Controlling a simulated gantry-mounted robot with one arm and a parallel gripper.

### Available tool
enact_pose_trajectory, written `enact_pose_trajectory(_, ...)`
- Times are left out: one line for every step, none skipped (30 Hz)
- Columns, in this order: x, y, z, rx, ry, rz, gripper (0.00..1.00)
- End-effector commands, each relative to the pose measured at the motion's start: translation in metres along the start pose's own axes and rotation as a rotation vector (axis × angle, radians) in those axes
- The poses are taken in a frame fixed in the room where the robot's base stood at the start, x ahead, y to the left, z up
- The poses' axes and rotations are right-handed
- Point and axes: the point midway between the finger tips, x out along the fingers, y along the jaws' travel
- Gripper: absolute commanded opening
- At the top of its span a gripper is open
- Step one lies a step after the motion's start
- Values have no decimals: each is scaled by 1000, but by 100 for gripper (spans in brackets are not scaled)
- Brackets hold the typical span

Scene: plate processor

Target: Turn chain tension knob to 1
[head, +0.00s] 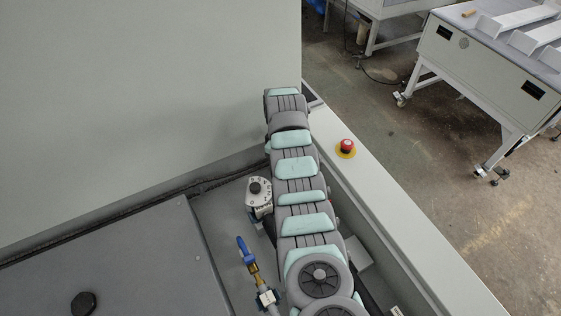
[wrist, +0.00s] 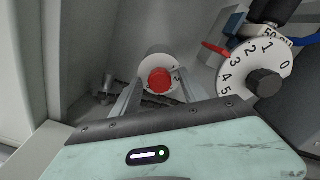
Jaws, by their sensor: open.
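In the wrist view, a red round knob (wrist: 160,80) sits on a white disc with a partly visible number, perhaps a 2. My gripper (wrist: 159,92) is open, one finger on each side of this knob; I cannot tell whether they touch it. To the right is a white numbered dial (wrist: 236,79) with a black centre knob (wrist: 265,83). A red pointer (wrist: 216,48) meets its edge around 2 to 3. That dial seems to show in the head view (head: 258,199) too. I cannot tell which knob is named chain tension. My gripper's fingers are hidden in the head view.
A blue-handled valve (head: 245,250) stands below the dial. A red stop button (head: 346,146) is on the light ledge at the right. A dark chain (wrist: 158,100) runs behind the fingers. A grey cover (head: 130,265) fills the lower left, beside a tall wall panel (head: 150,90).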

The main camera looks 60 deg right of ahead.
Motion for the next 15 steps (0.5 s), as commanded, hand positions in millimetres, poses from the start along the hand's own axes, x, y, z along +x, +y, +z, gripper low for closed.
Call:
enact_pose_trajectory(0,0,0,0,0,0,52)
enact_pose_trajectory(0,0,0,0,0,0,52)
enact_pose_trajectory(-1,0,0,0,0,0,52)
enact_pose_trajectory(-2,0,0,0,0,1,52)
enact_pose_trajectory(-4,0,0,0,1,1,52)
enact_pose_trajectory(-8,1,0,0,2,3,52)
enact_pose_trajectory(-12,1,-1,1,2,4,52)
enact_pose_trajectory(-16,2,-1,1,3,5,52)
enact_pose_trajectory(-23,2,-1,1,3,5,52)
enact_pose_trajectory(-28,1,0,0,2,4,52)
enact_pose_trajectory(-35,1,-1,0,2,4,52)
enact_pose_trajectory(-44,1,-2,-1,4,6,52)
enact_pose_trajectory(-51,1,-2,-2,5,7,52)
enact_pose_trajectory(-57,1,-2,-2,4,5,52)
enact_pose_trajectory(-65,0,-1,-1,2,3,52)
